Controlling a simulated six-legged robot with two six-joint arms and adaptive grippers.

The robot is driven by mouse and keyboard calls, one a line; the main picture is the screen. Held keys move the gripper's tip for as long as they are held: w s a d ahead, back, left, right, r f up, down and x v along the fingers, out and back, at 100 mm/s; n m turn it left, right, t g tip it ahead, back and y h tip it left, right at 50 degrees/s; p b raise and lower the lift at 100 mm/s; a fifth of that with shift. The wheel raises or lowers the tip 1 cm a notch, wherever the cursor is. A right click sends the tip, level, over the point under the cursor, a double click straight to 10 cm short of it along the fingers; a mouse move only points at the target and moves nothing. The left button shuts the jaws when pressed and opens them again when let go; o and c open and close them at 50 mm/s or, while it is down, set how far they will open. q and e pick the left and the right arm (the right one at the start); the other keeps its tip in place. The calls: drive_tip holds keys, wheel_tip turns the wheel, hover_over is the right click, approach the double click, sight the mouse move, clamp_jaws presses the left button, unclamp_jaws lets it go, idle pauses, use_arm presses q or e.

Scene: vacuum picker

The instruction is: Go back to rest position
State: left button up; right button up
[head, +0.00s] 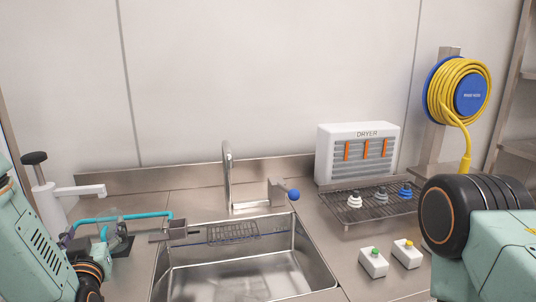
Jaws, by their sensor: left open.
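My left arm comes in at the lower left, and my left gripper (90,288) is low at the bottom edge, mostly cut off. Its fingertips do not show clearly, and I see nothing held in it. My right arm fills the lower right corner with a large black joint; its gripper is out of view. A cyan tube (150,215) with a clear part and a dark stand (122,246) lies on the counter left of the sink, just beyond my left arm.
A steel sink (325,268) with a tap (228,175) is in the middle. A white dryer (358,130) stands behind a wire rack (340,207) of small suction cups. Two button boxes (373,262) sit near my right arm. A yellow hose reel (440,85) hangs at right.

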use_arm(q)
drive_tip(key=v, duration=0.7)
idle(0.6)
